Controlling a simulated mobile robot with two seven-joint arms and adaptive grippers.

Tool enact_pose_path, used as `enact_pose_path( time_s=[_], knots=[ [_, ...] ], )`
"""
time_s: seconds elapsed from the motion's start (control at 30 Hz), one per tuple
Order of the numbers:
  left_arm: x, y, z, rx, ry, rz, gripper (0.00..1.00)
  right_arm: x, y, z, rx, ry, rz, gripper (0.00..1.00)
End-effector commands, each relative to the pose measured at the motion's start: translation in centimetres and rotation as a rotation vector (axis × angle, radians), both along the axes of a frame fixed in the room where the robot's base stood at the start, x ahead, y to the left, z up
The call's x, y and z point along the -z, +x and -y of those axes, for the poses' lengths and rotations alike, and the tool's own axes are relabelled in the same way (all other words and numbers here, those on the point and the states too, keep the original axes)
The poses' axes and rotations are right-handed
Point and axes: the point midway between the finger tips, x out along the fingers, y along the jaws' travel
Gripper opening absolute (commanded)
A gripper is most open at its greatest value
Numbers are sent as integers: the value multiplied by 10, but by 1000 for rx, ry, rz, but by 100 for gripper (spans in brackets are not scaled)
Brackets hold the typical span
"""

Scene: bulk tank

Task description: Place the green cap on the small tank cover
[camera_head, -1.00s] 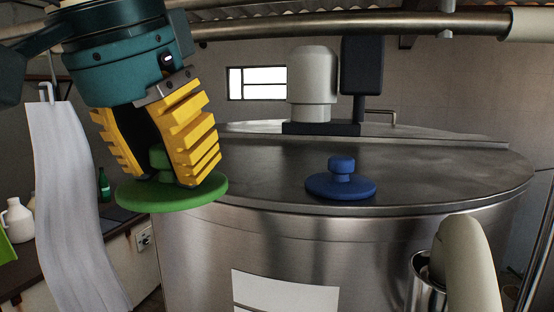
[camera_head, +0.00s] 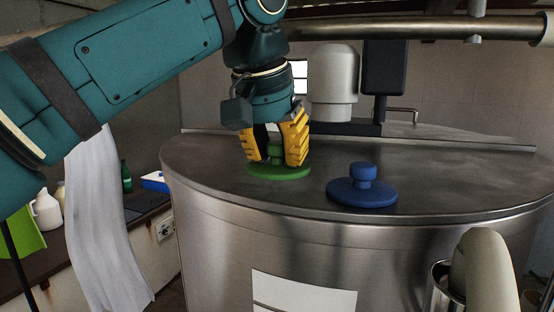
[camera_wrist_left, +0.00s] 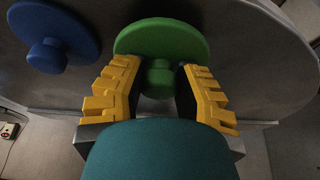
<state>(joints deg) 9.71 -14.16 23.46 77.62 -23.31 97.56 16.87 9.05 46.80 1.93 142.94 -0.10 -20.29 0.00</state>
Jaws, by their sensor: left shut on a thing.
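The green cap (camera_head: 279,172) is a round disc with a knob, held low over the left part of the steel tank top. I cannot tell whether its disc touches the surface. My left gripper (camera_head: 276,158) has yellow fingers shut on the cap's knob from above. In the left wrist view the cap (camera_wrist_left: 162,40) shows with its knob between the fingers (camera_wrist_left: 160,85). A blue cap (camera_head: 362,190) sits on the tank top (camera_head: 450,185) to the right of the green one, apart from it. No small cover is visible under the green cap. My right gripper is not in view.
A white motor (camera_head: 333,82) and a dark box (camera_head: 384,68) stand behind on the tank. A pipe (camera_head: 420,30) runs above. A curved pale pipe (camera_head: 486,270) rises at the front right. The tank top right of the blue cap is clear.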

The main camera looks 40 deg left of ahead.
Motion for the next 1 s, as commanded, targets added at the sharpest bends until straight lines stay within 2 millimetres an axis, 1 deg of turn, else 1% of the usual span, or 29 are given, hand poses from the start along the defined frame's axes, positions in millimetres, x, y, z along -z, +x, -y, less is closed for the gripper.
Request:
enact_pose_path(
  time_s=[0.1,0.17,0.47,0.63,0.67,0.7,1.0],
  knots=[
    [12,-1,0,0,1,0,1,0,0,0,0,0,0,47],
    [15,0,0,0,0,0,1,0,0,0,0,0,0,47],
    [17,0,0,1,-1,0,1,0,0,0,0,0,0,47],
    [22,0,0,1,-1,0,1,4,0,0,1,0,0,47],
    [21,0,0,1,-1,0,44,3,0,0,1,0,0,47],
    [21,0,0,1,-1,0,56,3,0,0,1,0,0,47],
    [20,0,0,1,-1,0,56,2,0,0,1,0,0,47]
  ],
)
